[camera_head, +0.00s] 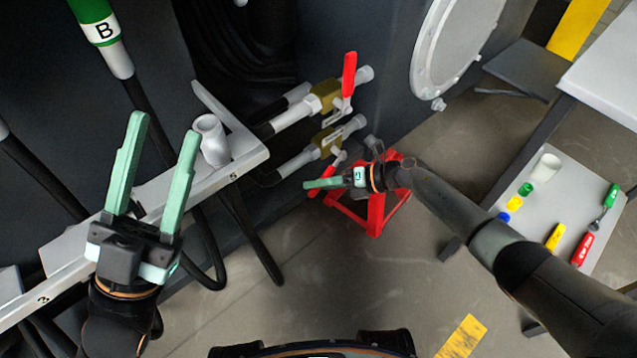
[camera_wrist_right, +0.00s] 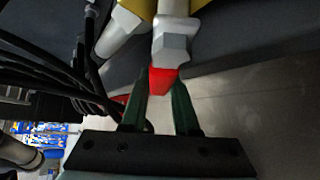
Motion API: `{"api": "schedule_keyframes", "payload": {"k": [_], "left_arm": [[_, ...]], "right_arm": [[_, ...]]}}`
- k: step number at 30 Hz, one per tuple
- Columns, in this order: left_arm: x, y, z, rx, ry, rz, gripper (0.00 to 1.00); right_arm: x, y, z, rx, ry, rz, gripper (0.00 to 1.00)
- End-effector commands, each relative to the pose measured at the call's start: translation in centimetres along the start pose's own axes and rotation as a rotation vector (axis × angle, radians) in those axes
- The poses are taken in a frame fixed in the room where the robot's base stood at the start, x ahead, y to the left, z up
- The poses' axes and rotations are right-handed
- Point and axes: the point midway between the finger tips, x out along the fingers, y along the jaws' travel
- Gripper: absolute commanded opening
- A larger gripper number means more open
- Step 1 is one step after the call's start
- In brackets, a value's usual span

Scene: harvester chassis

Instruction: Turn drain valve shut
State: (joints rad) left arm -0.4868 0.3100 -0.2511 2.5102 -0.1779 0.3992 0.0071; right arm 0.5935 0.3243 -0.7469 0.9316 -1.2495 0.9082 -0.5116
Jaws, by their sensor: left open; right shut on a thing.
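Two brass-bodied valves sit on pale pipes at the chassis wall, one above the other. The upper valve (camera_head: 325,95) has a red lever (camera_head: 349,74) standing upright across its pipe. The lower valve (camera_head: 327,142) has a red handle (camera_head: 341,157), partly hidden near my right gripper (camera_head: 318,183). In the right wrist view the red handle (camera_wrist_right: 163,80) lies between the green fingers of my right gripper (camera_wrist_right: 161,88), which is shut on it. No label tells which is the drain valve. My left gripper (camera_head: 166,128) is open and empty, in front of the grey rail.
The grey rail (camera_head: 105,225) with a short pipe stub (camera_head: 211,140) runs along the left. A red stand (camera_head: 375,213) is below my right gripper. A grey shelf (camera_head: 570,180) with tools is at right. Black hoses hang under the rail; the floor between is open.

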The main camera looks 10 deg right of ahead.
Motion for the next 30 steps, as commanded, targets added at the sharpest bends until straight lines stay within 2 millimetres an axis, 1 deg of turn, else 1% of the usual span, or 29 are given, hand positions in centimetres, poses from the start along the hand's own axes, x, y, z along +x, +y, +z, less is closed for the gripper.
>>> {"api": "schedule_keyframes", "payload": {"k": [3,4,9,12,26,30], "left_arm": [[0.01,-0.01,-0.01,0.001,0.000,0.000,0.50],[0.01,-0.01,-0.01,0.001,0.000,0.000,0.50],[0.01,-0.01,-0.01,0.001,0.001,0.001,0.50],[0.01,-0.01,-0.01,0.001,0.001,0.001,0.50],[-0.02,0.10,0.05,0.001,0.001,0.005,0.50],[-0.27,0.20,0.29,0.001,0.000,0.004,0.50]], "right_arm": [[-0.16,-0.12,0.09,0.001,-0.002,-0.002,0.00],[-0.16,-0.12,0.09,0.001,-0.002,-0.002,0.31],[-0.11,-0.06,0.07,0.002,-0.001,-0.001,0.50],[-0.08,-0.04,0.06,0.002,-0.001,0.000,0.59],[-0.01,0.04,0.01,0.005,-0.001,0.004,0.59],[0.04,0.39,-0.04,0.049,-0.002,0.046,0.59]]}}
